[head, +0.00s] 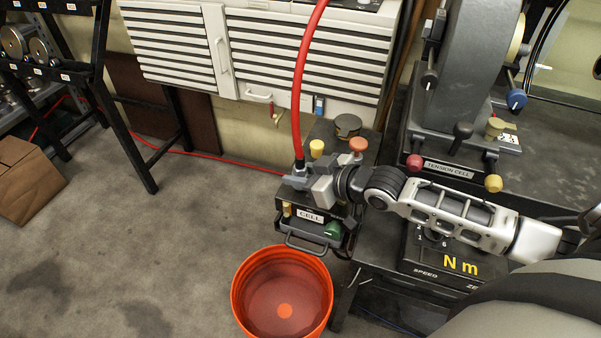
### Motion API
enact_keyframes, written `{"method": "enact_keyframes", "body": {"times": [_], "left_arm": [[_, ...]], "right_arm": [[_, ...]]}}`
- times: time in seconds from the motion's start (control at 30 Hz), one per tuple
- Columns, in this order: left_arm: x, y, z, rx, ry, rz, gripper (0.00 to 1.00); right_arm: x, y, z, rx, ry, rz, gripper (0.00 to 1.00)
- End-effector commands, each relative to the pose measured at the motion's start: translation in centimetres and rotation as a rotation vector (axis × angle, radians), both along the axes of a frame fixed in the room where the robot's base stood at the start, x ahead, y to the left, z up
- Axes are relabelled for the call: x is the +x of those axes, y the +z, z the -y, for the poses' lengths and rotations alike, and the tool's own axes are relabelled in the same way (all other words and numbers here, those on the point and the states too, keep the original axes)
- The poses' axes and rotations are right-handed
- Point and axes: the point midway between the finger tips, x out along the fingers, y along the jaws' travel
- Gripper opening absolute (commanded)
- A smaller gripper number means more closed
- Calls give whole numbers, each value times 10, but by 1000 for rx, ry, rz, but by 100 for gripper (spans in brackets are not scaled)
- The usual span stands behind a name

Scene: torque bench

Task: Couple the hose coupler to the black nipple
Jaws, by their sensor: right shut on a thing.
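The hose rises from a black sleeve up past the top of the picture. I cannot make out the black nipple; the gripper and coupler cover part of the unit, so I cannot tell whether coupler and nipple touch. My left gripper is not in view.
An orange bucket (240,309) stands on the floor below the unit. Yellow and orange knobs (359,145) stick up close behind the gripper. The tension cell machine (437,165) and a black "N m" box (455,262) are at right. Open floor lies at left.

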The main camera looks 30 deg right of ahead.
Motion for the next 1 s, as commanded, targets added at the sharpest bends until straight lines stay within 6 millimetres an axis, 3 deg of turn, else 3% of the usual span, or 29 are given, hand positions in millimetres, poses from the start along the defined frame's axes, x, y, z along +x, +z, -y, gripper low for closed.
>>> {"method": "enact_keyframes", "body": {"times": [0.37,0.4,0.47,0.5,0.8,1.0], "left_arm": [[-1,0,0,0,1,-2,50],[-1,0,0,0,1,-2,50],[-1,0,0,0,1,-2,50],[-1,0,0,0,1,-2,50],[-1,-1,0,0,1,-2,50],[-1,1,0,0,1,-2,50]], "right_arm": [[1,2,0,3,0,4,0],[1,3,0,3,0,4,35],[1,2,0,3,0,4,52],[1,2,0,3,0,3,55],[-2,1,1,0,0,-1,55],[-25,11,11,-2,3,-2,55]]}}
